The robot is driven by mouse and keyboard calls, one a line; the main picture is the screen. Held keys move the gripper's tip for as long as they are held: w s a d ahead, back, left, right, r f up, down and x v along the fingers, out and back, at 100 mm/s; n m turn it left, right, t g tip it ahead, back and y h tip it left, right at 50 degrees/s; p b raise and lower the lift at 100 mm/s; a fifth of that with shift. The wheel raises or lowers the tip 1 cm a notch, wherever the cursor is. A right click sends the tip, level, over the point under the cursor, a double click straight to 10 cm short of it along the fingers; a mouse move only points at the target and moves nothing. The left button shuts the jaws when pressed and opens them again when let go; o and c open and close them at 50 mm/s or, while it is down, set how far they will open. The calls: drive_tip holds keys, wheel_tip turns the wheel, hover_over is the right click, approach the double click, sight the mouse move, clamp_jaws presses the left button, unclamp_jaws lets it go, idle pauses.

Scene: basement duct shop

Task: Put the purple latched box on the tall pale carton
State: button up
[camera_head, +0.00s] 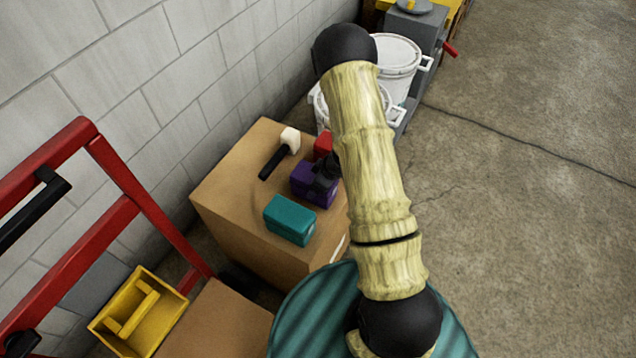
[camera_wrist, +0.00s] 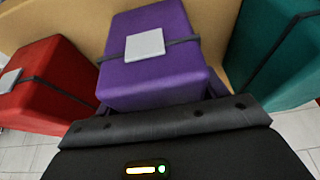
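The purple latched box (camera_head: 311,190) sits on a brown carton (camera_head: 225,190) between a teal box and a red box. In the wrist view the purple box (camera_wrist: 155,65) has a grey latch plate and a dark strap, and fills the middle just beyond my gripper. My gripper (camera_head: 324,180) is at the purple box and covers part of it. Its fingertips are not clearly visible, so I cannot tell whether they grip the box. A second, lower brown carton (camera_head: 225,325) stands at the bottom; I cannot tell which carton is the tall pale one.
The teal box (camera_head: 290,220), red box (camera_head: 323,146) and a black-handled mallet (camera_head: 280,152) share the carton top. A yellow tray (camera_head: 140,312) and red frame (camera_head: 140,195) stand left. A ribbed teal drum (camera_head: 310,310) is at the front, white buckets (camera_head: 397,65) behind. Floor at right is clear.

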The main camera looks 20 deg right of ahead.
drive_tip(key=o, duration=0.3)
drive_tip(key=shift+r, duration=0.1)
drive_tip(key=p+v, duration=0.3)
drive_tip(key=v, duration=0.9)
drive_tip(key=shift+p, duration=0.4)
